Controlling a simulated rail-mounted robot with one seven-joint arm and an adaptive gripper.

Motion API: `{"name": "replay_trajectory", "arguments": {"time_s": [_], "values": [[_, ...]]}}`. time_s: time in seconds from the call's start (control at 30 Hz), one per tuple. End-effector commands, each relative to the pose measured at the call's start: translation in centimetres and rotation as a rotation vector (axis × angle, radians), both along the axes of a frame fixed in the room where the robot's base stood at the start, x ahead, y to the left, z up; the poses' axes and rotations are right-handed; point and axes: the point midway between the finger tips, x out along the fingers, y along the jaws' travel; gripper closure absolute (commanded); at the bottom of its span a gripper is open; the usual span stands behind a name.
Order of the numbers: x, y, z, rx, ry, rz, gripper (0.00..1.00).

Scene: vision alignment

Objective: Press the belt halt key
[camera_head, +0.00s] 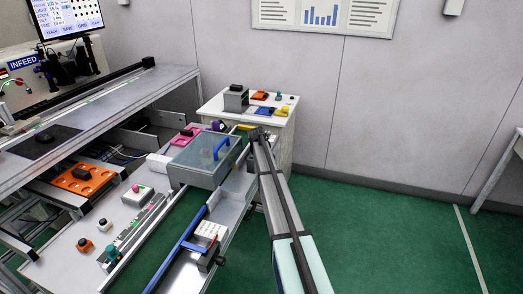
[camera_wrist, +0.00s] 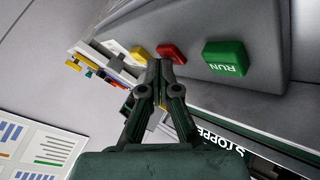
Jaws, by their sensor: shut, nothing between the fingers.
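In the wrist view, a grey sloped panel (camera_wrist: 265,20) carries a green key marked RUN (camera_wrist: 225,58), a red key (camera_wrist: 172,53) and a yellow key (camera_wrist: 139,54) in a row. No label is readable on the red or yellow key, so I cannot tell by text which is the belt halt key. My gripper (camera_wrist: 160,64) is shut and empty, its tips in front of the panel, overlapping the red key's lower left edge; contact cannot be told. A dark display (camera_wrist: 235,137) reads STOPPE, the rest cut off. In the head view my gripper (camera_head: 257,133) is beside a clear-lidded box.
The clear-lidded box (camera_head: 203,158) with a blue handle stands left of my arm. A white cabinet (camera_head: 276,140) with small coloured parts stands behind. A workbench with a white top (camera_head: 88,215) and loose parts is at left. Green floor (camera_head: 390,230) at right is open.

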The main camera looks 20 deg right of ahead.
Motion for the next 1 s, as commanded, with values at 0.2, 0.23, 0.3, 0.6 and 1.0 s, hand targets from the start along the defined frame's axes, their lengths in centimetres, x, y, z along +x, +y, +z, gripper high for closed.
{"name": "replay_trajectory", "arguments": {"time_s": [0.2,0.23,0.3,0.6,1.0], "values": [[0.0,0.0,0.8,0.000,0.000,0.000,1.00],[0.0,0.0,0.9,0.000,0.000,0.000,1.00],[0.0,0.0,1.3,0.000,0.000,0.000,1.00],[0.0,0.0,1.7,0.000,0.000,0.000,1.00],[0.0,0.0,3.1,0.000,0.000,0.000,1.00]]}}
